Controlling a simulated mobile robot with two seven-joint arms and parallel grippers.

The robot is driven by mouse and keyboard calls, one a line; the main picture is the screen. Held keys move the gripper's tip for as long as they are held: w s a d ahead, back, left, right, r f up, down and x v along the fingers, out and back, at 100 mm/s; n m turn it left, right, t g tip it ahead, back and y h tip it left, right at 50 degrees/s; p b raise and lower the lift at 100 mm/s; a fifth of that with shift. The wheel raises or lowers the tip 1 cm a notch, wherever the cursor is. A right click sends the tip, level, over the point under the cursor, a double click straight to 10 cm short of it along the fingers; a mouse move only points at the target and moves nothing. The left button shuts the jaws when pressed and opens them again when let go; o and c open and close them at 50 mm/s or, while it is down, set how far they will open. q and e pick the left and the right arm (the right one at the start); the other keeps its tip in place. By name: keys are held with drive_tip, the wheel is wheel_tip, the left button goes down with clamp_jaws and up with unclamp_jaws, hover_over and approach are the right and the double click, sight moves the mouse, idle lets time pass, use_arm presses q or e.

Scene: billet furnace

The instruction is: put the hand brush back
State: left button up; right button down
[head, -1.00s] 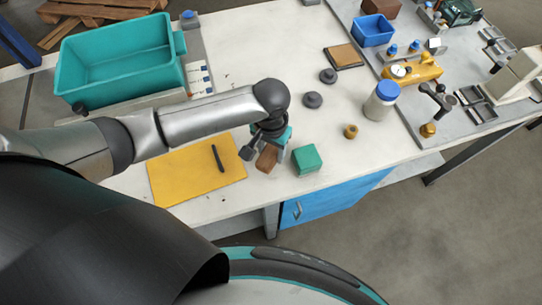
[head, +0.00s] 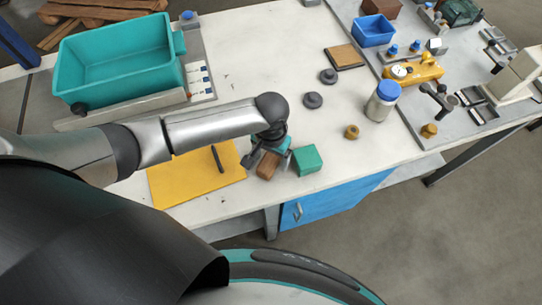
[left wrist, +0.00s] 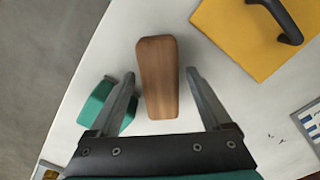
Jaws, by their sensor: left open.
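The hand brush shows as a tapered brown wooden body (head: 268,165) on the pale bench near its front edge, between a yellow sheet and a green block. No bristles are visible. In the left wrist view the brush (left wrist: 158,80) lies lengthwise between the two fingers, with a gap on either side. My left gripper (head: 266,153) is open, directly over the brush; in its wrist view the fingers (left wrist: 158,82) flank it without visible contact. How far the fingertips are above the bench is hard to tell. My right gripper is not in view.
A green block (head: 307,160) stands close beside one finger. A yellow sheet with a black handle (head: 190,178) lies left. A teal bin (head: 120,92) stands at the back left. Dark knobs (head: 312,100), a blue-capped jar (head: 380,105) and a brass piece (head: 351,132) stand right.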

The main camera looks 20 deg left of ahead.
sight(271, 159)
use_arm(q)
wheel_tip(271, 159, up, 12)
drive_tip(key=p, duration=0.2)
drive_tip(key=shift+r, duration=0.2)
drive_tip(key=shift+s+f, duration=0.1)
idle(0.6)
